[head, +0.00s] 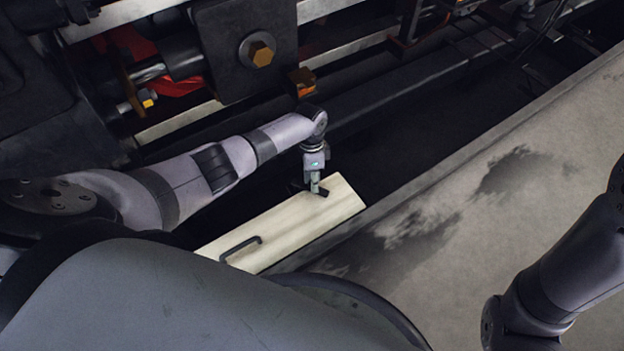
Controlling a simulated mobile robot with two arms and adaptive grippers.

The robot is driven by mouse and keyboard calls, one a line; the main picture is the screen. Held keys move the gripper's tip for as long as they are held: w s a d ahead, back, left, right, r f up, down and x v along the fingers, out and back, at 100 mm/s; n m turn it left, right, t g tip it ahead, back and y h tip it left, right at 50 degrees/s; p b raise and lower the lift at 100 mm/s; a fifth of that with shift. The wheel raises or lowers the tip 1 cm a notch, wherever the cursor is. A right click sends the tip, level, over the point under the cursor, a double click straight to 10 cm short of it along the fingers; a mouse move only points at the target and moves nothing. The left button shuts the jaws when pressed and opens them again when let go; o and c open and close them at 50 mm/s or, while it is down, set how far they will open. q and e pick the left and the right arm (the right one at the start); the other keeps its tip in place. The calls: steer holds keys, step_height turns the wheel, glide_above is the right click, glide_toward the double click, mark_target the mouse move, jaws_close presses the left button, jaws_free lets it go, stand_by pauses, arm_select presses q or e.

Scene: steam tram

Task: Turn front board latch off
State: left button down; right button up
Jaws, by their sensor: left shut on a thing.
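A pale wooden board (287,224) lies low in the dark gap beside the tram's running gear, in the middle of the head view. It has a dark bar handle (241,247) near its lower left end. My left gripper (318,190) points down at the board's upper right end and is shut on a small dark part there, which appears to be the front board latch (323,193). The fingers and wrist hide much of this part, so its exact angle is unclear. My right arm shows at the right edge, but its gripper is out of view.
Dark tram machinery with a brass-coloured bolt (262,54) and metal rods fills the top left, close above my left arm. A stained concrete ledge (470,190) runs diagonally along the right. A dark gap lies between them.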

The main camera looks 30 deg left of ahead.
arm_select(q)
steer(key=shift+w+n, duration=0.15)
steer(key=shift+n, duration=0.15)
steer(key=c, duration=1.3)
jaws_free()
